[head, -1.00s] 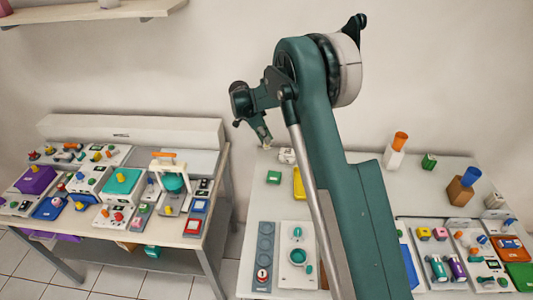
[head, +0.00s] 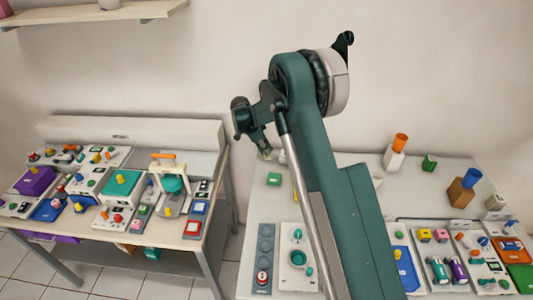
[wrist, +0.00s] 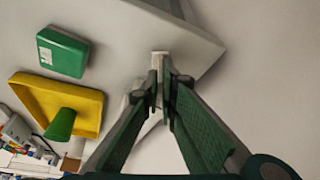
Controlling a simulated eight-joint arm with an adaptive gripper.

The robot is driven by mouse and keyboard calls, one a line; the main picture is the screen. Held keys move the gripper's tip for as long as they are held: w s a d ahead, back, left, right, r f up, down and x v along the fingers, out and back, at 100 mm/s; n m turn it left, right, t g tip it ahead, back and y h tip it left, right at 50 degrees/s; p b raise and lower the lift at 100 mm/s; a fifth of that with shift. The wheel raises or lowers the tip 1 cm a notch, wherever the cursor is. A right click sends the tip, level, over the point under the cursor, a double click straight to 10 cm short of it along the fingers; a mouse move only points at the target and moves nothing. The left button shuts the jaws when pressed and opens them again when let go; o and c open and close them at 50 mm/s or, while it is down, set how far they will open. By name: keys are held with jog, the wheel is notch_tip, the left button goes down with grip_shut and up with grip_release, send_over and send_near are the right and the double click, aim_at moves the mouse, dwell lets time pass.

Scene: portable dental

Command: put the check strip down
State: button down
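My gripper (head: 265,149) is over the back left corner of the right-hand table (head: 262,208). In the wrist view its two green fingers (wrist: 162,88) are close together around a small pale strip, which I take as the check strip (wrist: 160,60). Its end sticks out past the fingertips, near the table's edge. I cannot tell whether it touches the table. In the head view the strip is too small to make out.
A green block (head: 273,179) and a yellow tray (wrist: 62,82) with a green peg (wrist: 61,125) lie beside the gripper. My arm hides most of the tray in the head view. A white box with an orange cylinder (head: 400,140) stands further right. Bare tabletop lies around the fingertips.

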jog(key=shift+f, duration=0.4)
jog(key=shift+f, duration=0.1)
jog(key=c, duration=2.7)
grip_release()
jog(key=v, duration=1.2)
jog(key=shift+p, duration=0.3)
jog(key=shift+d+r, duration=0.15)
jog(key=shift+r, duration=0.05)
